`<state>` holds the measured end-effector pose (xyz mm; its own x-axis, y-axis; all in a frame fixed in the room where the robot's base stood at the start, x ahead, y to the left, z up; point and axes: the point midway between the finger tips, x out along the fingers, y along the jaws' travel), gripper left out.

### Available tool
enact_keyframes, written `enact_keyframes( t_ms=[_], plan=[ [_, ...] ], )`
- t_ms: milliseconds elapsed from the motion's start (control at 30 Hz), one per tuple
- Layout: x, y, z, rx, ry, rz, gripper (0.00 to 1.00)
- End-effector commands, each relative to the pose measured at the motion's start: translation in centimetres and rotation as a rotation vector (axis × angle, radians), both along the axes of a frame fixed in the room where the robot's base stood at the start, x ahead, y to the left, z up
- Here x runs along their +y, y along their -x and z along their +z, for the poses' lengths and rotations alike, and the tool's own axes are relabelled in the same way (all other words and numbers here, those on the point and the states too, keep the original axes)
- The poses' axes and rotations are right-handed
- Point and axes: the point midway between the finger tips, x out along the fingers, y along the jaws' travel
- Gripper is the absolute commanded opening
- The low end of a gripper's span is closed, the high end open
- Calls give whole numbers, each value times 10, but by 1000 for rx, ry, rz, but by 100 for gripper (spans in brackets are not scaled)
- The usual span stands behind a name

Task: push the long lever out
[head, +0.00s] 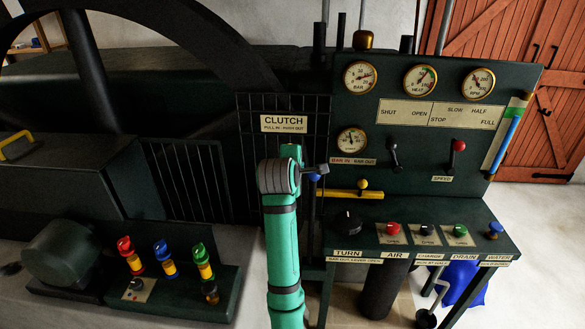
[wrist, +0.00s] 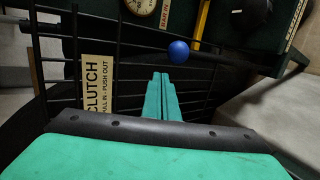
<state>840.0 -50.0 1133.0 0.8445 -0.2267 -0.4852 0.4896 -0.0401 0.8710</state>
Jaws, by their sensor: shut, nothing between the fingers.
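The long lever shows in the head view as a dark upright rod (head: 311,215) with a blue ball knob (head: 314,177), beside the clutch grille. My arm partly hides it. In the wrist view the blue knob (wrist: 178,52) is above and right of my fingertips, with a gap in the picture between them. My green gripper (wrist: 160,77) is shut and empty, its fingers pointing toward the grille. In the head view its fingertips are mostly hidden behind my wrist. The clutch sign (head: 284,123) reads "pull in, push out"; it also shows in the wrist view (wrist: 97,98).
A yellow bar (head: 340,194) sticks out right of the lever. The console (head: 420,215) with knobs and buttons stands at the right, under a gauge panel (head: 430,100). Colored handles (head: 162,258) stand at lower left. The barred grille (head: 260,150) is close behind my gripper.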

Motion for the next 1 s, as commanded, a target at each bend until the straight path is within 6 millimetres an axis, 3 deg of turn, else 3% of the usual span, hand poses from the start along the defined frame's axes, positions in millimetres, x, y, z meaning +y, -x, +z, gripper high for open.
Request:
enact_keyframes(
  t_ms=[300, 767, 867, 1000],
  plan=[
    [13, 39, 27, 0, 0, 2, 0],
    [21, 46, 31, 3, -1, 9, 0],
    [22, 46, 25, 2, -6, 9, 0],
    [23, 49, -5, -8, -40, 1, 0]
  ],
)
